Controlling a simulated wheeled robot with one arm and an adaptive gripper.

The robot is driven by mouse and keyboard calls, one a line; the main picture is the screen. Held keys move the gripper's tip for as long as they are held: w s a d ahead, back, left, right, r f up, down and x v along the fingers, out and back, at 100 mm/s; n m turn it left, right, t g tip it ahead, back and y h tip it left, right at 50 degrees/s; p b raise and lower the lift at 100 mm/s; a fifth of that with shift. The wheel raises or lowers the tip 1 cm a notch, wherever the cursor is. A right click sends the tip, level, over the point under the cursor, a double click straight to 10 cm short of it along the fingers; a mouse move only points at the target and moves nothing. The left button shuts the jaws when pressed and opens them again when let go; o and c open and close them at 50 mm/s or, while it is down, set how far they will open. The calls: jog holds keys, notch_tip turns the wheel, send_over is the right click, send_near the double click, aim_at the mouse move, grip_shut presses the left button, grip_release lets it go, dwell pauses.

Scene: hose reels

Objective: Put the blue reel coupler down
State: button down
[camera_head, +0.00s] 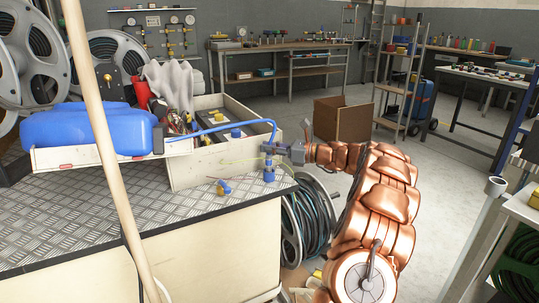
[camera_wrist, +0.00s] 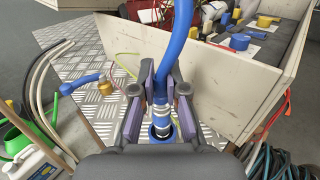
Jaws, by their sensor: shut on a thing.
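My gripper (camera_head: 271,149) is shut on the blue reel coupler (camera_head: 269,173), near the right corner of the metal-plated bench top (camera_head: 120,220). The coupler hangs upright below the fingers, with a blue hose (camera_head: 240,124) rising from it and arching left over a white box. In the wrist view my fingers (camera_wrist: 160,112) sit on both sides of the coupler (camera_wrist: 161,128), which has a pale ringed band and a wider blue end. I cannot tell whether its lower end touches the bench top.
A blue and brass fitting (camera_head: 223,187) lies on the bench left of the coupler. The open white box (camera_head: 195,165) with tools stands just behind. A hose reel (camera_head: 310,220) is below the bench's right edge. A pale pole (camera_head: 97,120) crosses the left side.

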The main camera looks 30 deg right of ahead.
jog(key=shift+f, duration=0.75)
jog(key=shift+f, duration=0.1)
jog(key=c, duration=1.2)
grip_release()
